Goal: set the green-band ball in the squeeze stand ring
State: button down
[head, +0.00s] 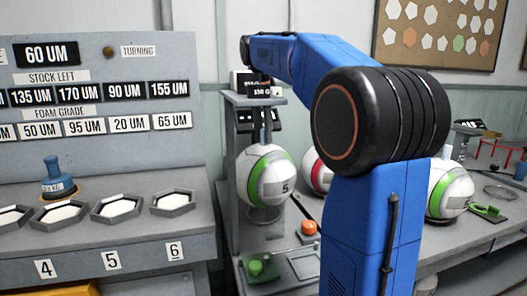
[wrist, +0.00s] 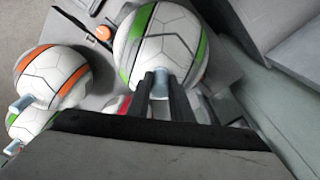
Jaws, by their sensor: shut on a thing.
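A white ball with a green band and a number 5 (head: 265,175) is at the grey squeeze stand (head: 230,128) in the head view. A thin ring (head: 264,215) shows at its underside; I cannot tell whether the ball rests in it or hangs just above. In the wrist view the same ball (wrist: 140,45) is in front of my gripper (wrist: 161,82), whose two dark fingers are shut on its pale blue tab. The stand's top plate and my arm partly hide the gripper in the head view.
A red-band ball (head: 317,174) stands behind my arm. Another green-band ball (head: 450,188) sits at right on the bench. An orange-band ball (wrist: 50,76) shows in the wrist view.

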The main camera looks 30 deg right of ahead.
aim_at(264, 144)
jog(key=shift+f, duration=2.4)
jog(key=c, duration=1.6)
grip_release()
jog(key=shift+r, duration=0.1)
jog(key=r, duration=0.4)
jog(key=a+r, duration=0.1)
jog(key=r, duration=0.7)
jog(key=shift+s+a+r, duration=0.15)
jog(key=shift+s+a, duration=0.05)
jog(key=shift+s, duration=0.05)
